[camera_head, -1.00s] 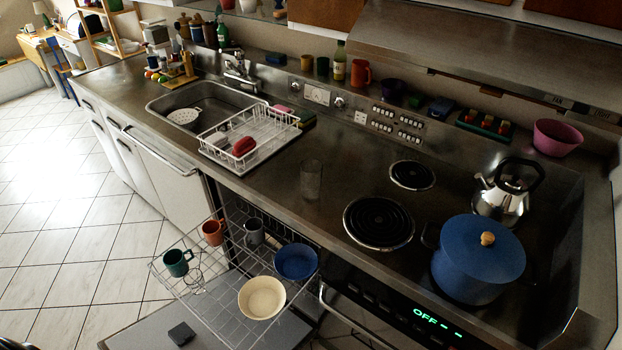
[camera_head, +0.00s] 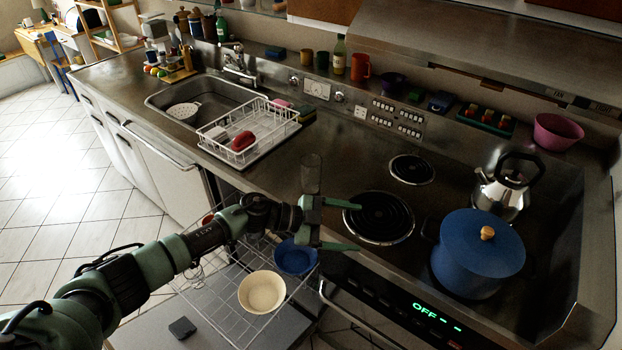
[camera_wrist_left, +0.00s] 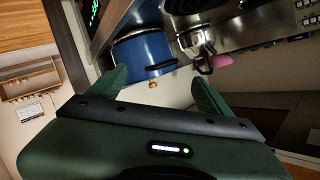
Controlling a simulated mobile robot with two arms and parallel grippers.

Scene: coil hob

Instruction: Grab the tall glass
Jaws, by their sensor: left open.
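The tall glass (camera_head: 311,172) is clear and stands upright on the steel counter, left of the coil hob, in the head view. Its lower part is partly hidden behind my left gripper. My left gripper (camera_head: 350,225) is green, open and empty, in front of the glass near the counter's front edge, its fingers pointing right toward the front coil. The left wrist view shows its two fingers (camera_wrist_left: 160,88) spread apart with nothing between them; the glass does not show there. My right gripper is not in view.
The front coil (camera_head: 379,217) and the blue pot (camera_head: 478,252) lie to the right. The dish rack (camera_head: 247,135) stands left of the glass. Below the counter edge, an open dishwasher basket holds a cream bowl (camera_head: 262,292) and a blue bowl (camera_head: 294,258).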

